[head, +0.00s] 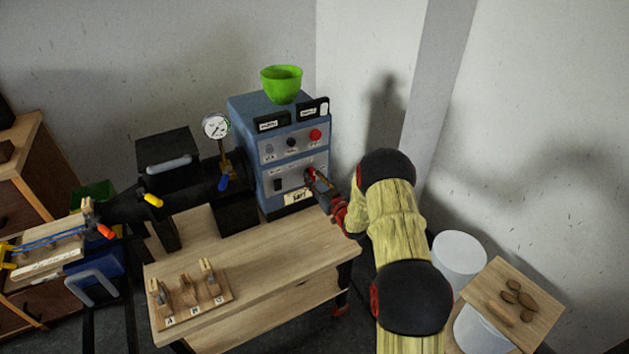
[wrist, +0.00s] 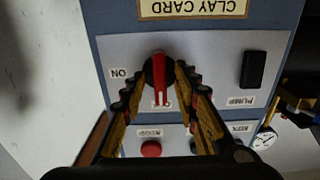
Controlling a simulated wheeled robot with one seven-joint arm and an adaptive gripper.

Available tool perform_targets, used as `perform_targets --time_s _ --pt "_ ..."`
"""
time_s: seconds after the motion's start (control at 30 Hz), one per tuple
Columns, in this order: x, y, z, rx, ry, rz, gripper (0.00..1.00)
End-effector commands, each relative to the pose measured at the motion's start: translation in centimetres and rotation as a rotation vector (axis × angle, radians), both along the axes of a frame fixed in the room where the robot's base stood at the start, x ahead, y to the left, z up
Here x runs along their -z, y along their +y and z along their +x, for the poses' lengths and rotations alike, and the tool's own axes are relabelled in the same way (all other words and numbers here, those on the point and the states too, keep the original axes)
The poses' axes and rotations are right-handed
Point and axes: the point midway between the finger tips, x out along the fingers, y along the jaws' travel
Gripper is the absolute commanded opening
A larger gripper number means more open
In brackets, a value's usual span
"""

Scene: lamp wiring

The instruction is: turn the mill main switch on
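The mill main switch (wrist: 158,72) is a red handle on a round black base, on the light grey panel of the blue mill cabinet (head: 246,132). In the wrist view, which shows the panel upside down, the handle points down the picture at a partly hidden label. The ON label (wrist: 119,73) is to its left. My gripper (head: 314,175) reaches the lower part of the panel from the right. The exact contact is hidden by the dark fingertips.
A black pump rocker (wrist: 253,69) is beside the switch, and a red button (wrist: 151,149) is on the panel above it. A green bowl (head: 281,83) stands on the cabinet. A gauge (head: 215,126) is at its left. The wooden bench (head: 270,255) is mostly clear in front.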

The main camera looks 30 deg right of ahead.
Motion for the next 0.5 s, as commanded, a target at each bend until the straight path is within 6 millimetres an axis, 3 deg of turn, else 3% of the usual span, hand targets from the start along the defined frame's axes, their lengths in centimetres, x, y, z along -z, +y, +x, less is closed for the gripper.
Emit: perform_targets --time_s 0.27,0.5 --pt "-0.02 0.03 0.20 0.000 0.000 0.000 0.30" --pt "-0.02 0.02 0.19 0.000 0.000 0.000 0.17"
